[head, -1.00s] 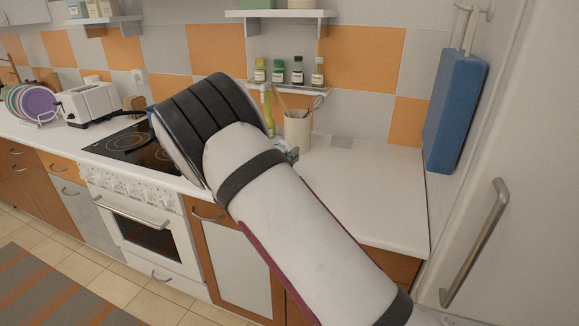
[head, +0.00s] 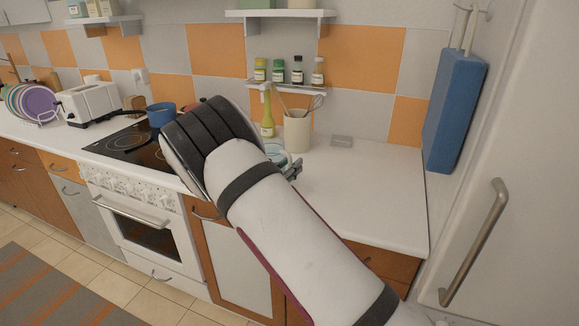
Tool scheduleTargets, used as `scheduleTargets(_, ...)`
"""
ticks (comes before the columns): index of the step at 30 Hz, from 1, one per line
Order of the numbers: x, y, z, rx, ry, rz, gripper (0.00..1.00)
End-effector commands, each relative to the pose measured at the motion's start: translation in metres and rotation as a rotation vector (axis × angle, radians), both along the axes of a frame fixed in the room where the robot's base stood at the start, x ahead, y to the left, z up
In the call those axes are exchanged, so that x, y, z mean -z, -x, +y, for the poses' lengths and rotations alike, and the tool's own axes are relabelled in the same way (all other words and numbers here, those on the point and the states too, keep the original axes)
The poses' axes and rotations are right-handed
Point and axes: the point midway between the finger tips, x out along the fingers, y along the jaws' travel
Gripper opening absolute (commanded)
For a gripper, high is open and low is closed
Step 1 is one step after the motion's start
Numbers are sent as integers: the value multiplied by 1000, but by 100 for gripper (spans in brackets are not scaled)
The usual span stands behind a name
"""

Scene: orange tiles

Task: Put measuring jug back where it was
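A clear, bluish glassy rim (head: 276,151), which looks like the measuring jug, shows just behind my arm on the right part of the counter. Most of it is hidden by the arm. My gripper (head: 291,170) shows only as a small grey piece at the arm's right edge, close beside this glassy thing. Its fingertips are hidden, so I cannot tell whether it is open or holds the jug. I also cannot tell whether the jug touches the counter.
A utensil crock (head: 297,134) and a yellow-green bottle (head: 267,115) stand behind the jug. A blue pot (head: 160,114) is on the stove (head: 128,146). The counter (head: 370,185) at right is mostly clear. A blue board (head: 455,110) hangs at right.

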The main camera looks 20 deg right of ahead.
Motion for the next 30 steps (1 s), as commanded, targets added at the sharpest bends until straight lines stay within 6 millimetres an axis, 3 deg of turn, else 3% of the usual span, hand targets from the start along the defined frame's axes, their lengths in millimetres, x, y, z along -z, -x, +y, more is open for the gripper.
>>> scheduleTargets(5,-4,0,0,0,-1,-1,30)
scheduleTargets(21,-3,64,72,-3,-1,1,30)
scheduleTargets(30,-3,81,88,1,1,-1,30)
